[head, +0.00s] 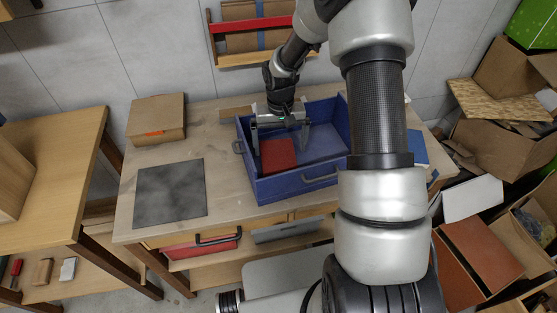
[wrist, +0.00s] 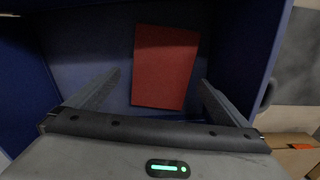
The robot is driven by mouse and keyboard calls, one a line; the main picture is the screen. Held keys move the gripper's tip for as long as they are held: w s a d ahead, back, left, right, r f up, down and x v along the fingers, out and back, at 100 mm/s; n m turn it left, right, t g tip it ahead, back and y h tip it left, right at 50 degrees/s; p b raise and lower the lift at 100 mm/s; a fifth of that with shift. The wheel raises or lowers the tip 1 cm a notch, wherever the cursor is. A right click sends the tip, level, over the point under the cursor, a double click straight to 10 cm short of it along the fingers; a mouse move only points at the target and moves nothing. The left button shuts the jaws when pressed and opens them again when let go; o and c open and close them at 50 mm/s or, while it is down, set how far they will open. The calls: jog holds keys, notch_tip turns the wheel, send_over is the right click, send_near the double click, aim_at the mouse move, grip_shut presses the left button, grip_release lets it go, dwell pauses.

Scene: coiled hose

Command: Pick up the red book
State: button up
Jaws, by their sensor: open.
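The red book (head: 278,154) lies flat in the left part of a blue open box (head: 289,188) on the wooden table. It also shows in the wrist view (wrist: 165,68), below and ahead of my gripper, with its near end between the line of the two fingers. My gripper (head: 281,145) is over the box and reaches down into it. In the wrist view my gripper (wrist: 152,97) is open, with its fingers spread wide on either side of the book. Nothing is between the fingertips that I can see held; whether they touch the box floor I cannot tell.
The blue box walls stand close around my gripper. A dark grey square plate (head: 170,191) lies on the table's left, and a cardboard box (head: 157,118) stands behind it. A blue flat item (head: 418,147) lies at the right, partly hidden by my arm. Cardboard boxes (head: 500,140) clutter the right.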

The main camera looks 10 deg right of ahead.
jog(key=f, duration=0.5)
jog(key=shift+w+a, duration=0.1)
jog(key=shift+a, duration=0.1)
jog(key=c, duration=1.2)
notch_tip(320, 180, up, 11)
notch_tip(320, 180, up, 5)
jog(key=p, duration=0.4)
send_over(278, 158)
jog(key=shift+d+r, duration=0.1)
